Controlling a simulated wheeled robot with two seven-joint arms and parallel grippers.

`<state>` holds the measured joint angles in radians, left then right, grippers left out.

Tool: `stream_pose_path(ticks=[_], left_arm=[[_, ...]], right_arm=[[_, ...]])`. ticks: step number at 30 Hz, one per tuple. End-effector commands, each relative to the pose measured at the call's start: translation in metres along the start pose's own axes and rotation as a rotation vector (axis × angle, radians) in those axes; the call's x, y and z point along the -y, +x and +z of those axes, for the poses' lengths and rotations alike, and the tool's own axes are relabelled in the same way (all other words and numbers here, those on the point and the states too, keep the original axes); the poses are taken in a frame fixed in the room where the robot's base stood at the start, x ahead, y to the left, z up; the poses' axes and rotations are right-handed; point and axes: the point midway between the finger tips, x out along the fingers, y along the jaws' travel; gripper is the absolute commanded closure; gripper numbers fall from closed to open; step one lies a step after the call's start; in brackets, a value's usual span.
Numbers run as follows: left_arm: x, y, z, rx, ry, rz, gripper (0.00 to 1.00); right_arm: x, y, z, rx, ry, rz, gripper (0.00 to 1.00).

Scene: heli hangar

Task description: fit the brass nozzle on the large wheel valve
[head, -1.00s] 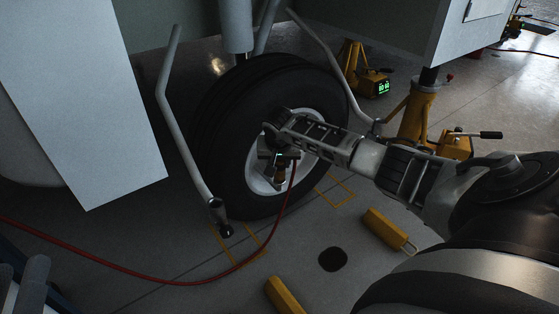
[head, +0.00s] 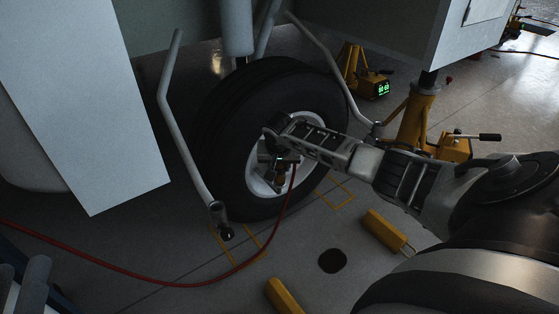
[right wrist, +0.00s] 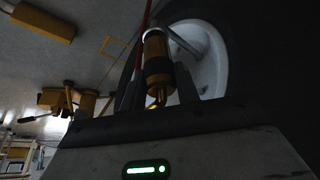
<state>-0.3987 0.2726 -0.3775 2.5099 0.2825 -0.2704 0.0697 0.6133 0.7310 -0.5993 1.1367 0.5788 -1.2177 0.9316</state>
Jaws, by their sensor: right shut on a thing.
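The large wheel has a black tyre (head: 222,135) and a pale rim (head: 255,180); it stands upright in the head view. My right gripper (head: 279,172) is in front of the rim and shut on the brass nozzle (head: 280,179). In the right wrist view the nozzle (right wrist: 156,62) sits between the two dark fingers, with the pale rim (right wrist: 205,50) behind it. The valve cannot be made out; whether the nozzle touches it cannot be told. My left gripper (head: 20,268) is at the lower left edge, its grey fingers apart and empty, far from the wheel.
A red hose (head: 175,283) runs from the nozzle across the floor to the left. Grey struts (head: 180,135) flank the wheel. Yellow chocks (head: 384,230) lie on the floor at the front. A yellow jack (head: 415,115) stands at the right. A white panel (head: 85,110) hangs at the left.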

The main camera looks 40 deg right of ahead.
Motion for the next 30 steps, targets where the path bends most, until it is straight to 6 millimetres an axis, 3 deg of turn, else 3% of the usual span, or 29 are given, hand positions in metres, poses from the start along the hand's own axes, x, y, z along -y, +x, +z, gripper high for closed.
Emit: stream_pose_path(ticks=[30], left_arm=[[-0.0023,0.0021,-0.0100,-0.001,0.000,0.000,0.64]], right_arm=[[0.0003,-0.0005,-0.0006,-0.001,0.000,0.000,0.96]])
